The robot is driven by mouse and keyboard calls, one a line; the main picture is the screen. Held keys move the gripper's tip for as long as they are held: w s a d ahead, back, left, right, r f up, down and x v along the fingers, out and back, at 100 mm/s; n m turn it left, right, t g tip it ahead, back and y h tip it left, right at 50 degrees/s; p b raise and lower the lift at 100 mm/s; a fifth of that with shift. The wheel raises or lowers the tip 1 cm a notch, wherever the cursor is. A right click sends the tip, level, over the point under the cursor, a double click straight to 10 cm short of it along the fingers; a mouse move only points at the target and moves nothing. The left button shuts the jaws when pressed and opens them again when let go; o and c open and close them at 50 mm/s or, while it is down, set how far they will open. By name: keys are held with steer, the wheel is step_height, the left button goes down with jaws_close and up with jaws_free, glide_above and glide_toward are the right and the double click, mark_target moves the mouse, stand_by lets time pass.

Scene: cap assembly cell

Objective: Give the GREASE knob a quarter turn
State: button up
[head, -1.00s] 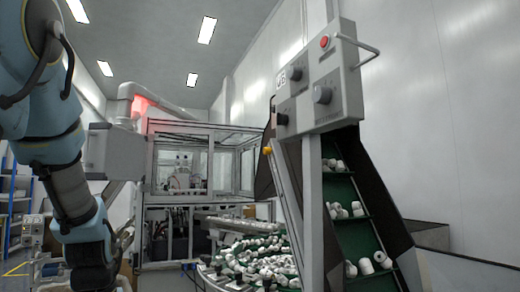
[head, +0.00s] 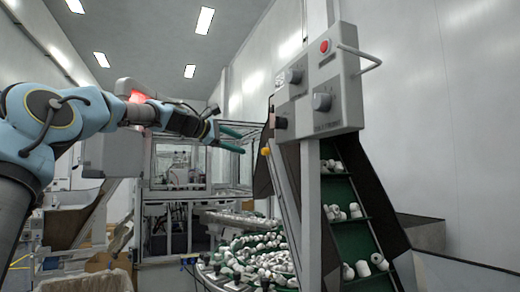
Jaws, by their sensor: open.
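A grey control box (head: 345,95) on a post holds a dark upper knob (head: 295,76), a larger grey lower knob (head: 322,101) and a red button (head: 324,46). A dark round part (head: 281,123) sits on the box's lower left edge. The labels are too small to read, so I cannot tell which knob is GREASE. My gripper (head: 241,142) is open and empty, with green fingers. It is in the air to the left of the box, apart from it, pointing right.
A conveyor (head: 345,190) with green flights carries white caps behind the box post. A yellow-orange part (head: 265,151) juts out left of the post. A round table of white caps (head: 245,250) lies below. A glazed machine (head: 180,165) stands behind my arm. A handle (head: 368,58) sticks out right.

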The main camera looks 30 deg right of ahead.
mark_target(263, 151)
steer(key=p+x, duration=0.2)
steer(key=x, duration=0.1)
steer(key=p+x, duration=0.1)
steer(key=x, duration=0.2)
steer(key=r+p+x, duration=0.1)
steer(key=p+x, duration=0.1)
steer(key=x, duration=0.1)
steer(key=shift+w+d+f+p, duration=0.1)
steer(key=shift+w+d+p, duration=0.05)
steer(key=shift+d+p, duration=0.2)
steer(key=shift+w+d+f, duration=0.1)
steer(key=shift+d+f, duration=0.15)
steer(key=shift+d, duration=0.25)
jaws_close()
